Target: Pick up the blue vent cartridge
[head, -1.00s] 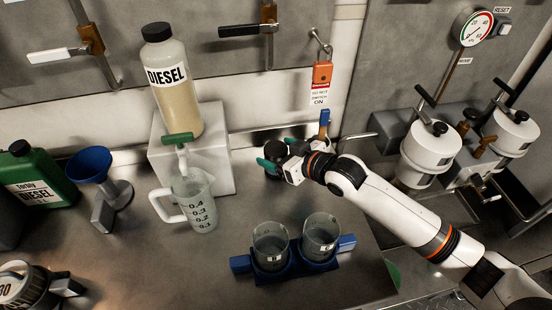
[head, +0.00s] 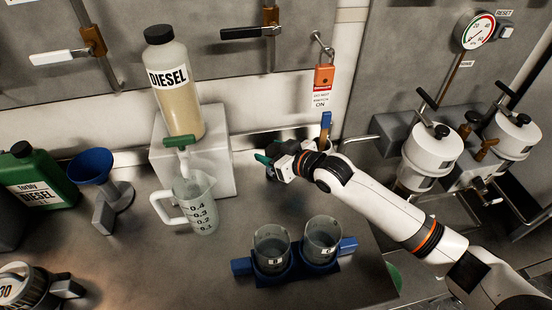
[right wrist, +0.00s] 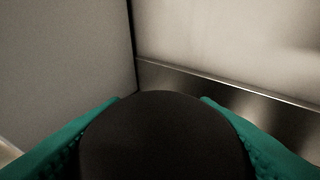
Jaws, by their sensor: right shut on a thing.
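My right gripper (head: 268,163) is shut on a dark round-topped thing beside the white block. In the right wrist view the dark top (right wrist: 165,135) fills the space between the teal fingers. No blue shows on this held thing, so I cannot tell whether it is the blue vent cartridge; the gripper hides most of its body in the head view. A slim blue upright piece (head: 326,120) stands just behind the right wrist, its lower part partly hidden. My left gripper is not in view.
A white block (head: 215,165) bearing a diesel bottle (head: 175,85) is close left of the gripper. A measuring jug (head: 197,205) stands in front of it. A blue holder (head: 242,266) with two glass beakers is nearer the front. White canisters (head: 432,150) are at right.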

